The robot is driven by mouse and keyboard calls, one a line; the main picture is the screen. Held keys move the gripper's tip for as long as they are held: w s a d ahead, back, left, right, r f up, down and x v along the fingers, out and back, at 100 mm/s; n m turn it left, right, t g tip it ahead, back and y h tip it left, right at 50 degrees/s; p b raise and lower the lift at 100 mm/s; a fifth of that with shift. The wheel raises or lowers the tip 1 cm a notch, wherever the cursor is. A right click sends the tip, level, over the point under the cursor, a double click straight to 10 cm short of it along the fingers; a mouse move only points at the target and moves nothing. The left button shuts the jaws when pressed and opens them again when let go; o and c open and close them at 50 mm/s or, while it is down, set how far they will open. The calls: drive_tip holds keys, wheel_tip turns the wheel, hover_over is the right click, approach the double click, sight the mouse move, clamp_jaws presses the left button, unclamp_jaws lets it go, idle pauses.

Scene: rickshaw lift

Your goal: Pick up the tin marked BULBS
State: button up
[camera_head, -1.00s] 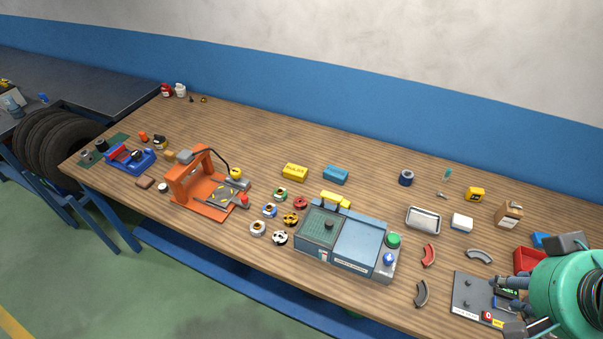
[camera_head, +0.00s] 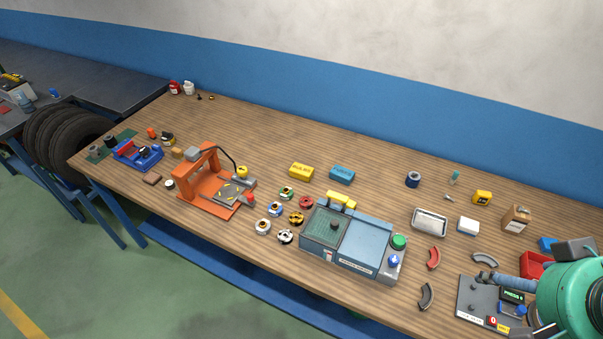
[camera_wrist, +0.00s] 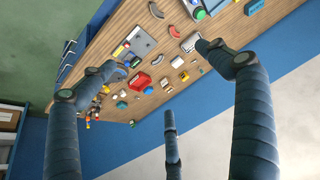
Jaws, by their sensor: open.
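A yellow tin (camera_head: 302,170) lies on the wooden workbench (camera_head: 260,140), near its middle in the head view. Its dark lettering is small but seems to read BULBS. A similar blue tin (camera_head: 342,175) lies just to its right; I cannot read its label. My gripper (camera_wrist: 160,85) is open and empty in the wrist view, its blue-grey fingers spread. In the head view my teal arm is at the far right, well away from the yellow tin. I cannot make out the yellow tin for sure in the wrist view.
A blue-grey machine (camera_head: 350,240) stands in front of the tins, with several small spools (camera_head: 284,236) beside it. An orange press (camera_head: 212,185) is to the left. A metal tray (camera_head: 430,222) and a red bin (camera_head: 535,265) lie right. The bench behind the tins is clear.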

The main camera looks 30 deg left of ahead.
drive_tip(key=w+a+r+m+y+p, duration=0.1)
drive_tip(key=w+a+m, duration=0.1)
drive_tip(key=w+a, duration=0.45)
drive_tip(key=w+a+r+m+g, duration=0.1)
drive_tip(key=w+a+m, duration=0.25)
drive_tip(key=w, duration=0.65)
drive_tip(key=w+a+r+m+y+p, duration=0.1)
drive_tip(key=w+a+m, duration=0.1)
drive_tip(key=w+a, duration=0.5)
drive_tip(key=w+a+f+m+g, duration=0.15)
drive_tip(key=w+a+f, duration=0.25)
drive_tip(key=w+a, duration=0.5)
drive_tip(key=w+a+f+m+p, duration=0.1)
drive_tip(key=w+a+f+m, duration=0.2)
drive_tip(key=w+a+f, duration=0.4)
drive_tip(key=w+a+f+m, duration=0.2)
drive_tip(key=w+a+f, duration=0.15)
drive_tip(key=a, duration=0.55)
drive_tip(key=a+f+m+g, duration=0.1)
drive_tip(key=a+f+m, duration=0.3)
drive_tip(key=a+f, duration=1.2)
drive_tip(key=shift+w+a+f+m+y+p, duration=0.3)
drive_tip(key=shift+w+a+f+p, duration=0.1)
drive_tip(key=shift+f, duration=0.5)
hover_over(300, 172)
drive_tip(key=d, duration=0.1)
drive_tip(key=shift+s+f+b, duration=0.2)
drive_tip(key=shift+f, duration=1.85)
drive_tip(key=shift+s+f+b, duration=0.15)
drive_tip(key=shift+f, duration=1.9)
